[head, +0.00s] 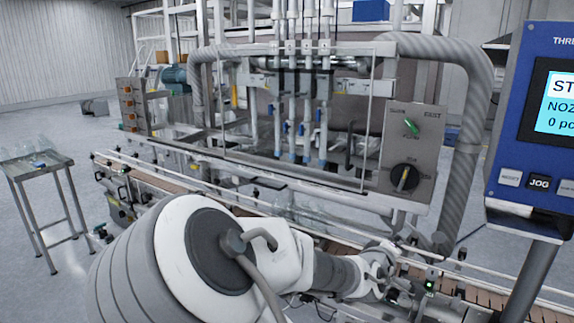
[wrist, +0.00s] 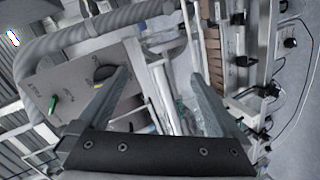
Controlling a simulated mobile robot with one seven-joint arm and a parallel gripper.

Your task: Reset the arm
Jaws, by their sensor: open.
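My arm crosses the lower middle of the head view, from the lower left towards the conveyor. My gripper (wrist: 160,77) is open in the wrist view, its two dark fingers wide apart with nothing held between them. In the head view the gripper is small at the end of the arm, in front of the conveyor, and its fingers are hard to make out. The control panel (head: 427,128) with a green switch and a black rotary knob (head: 404,178) is above it. In the wrist view this panel (wrist: 65,82) is tilted, left of the fingers.
The conveyor (head: 480,295) with its guide rails runs along the machine close to my gripper. Clear bottles (head: 290,205) stand on it. A blue touchscreen console (head: 540,120) stands at the right. A small table (head: 45,165) with bottles stands at the left, with open floor around it.

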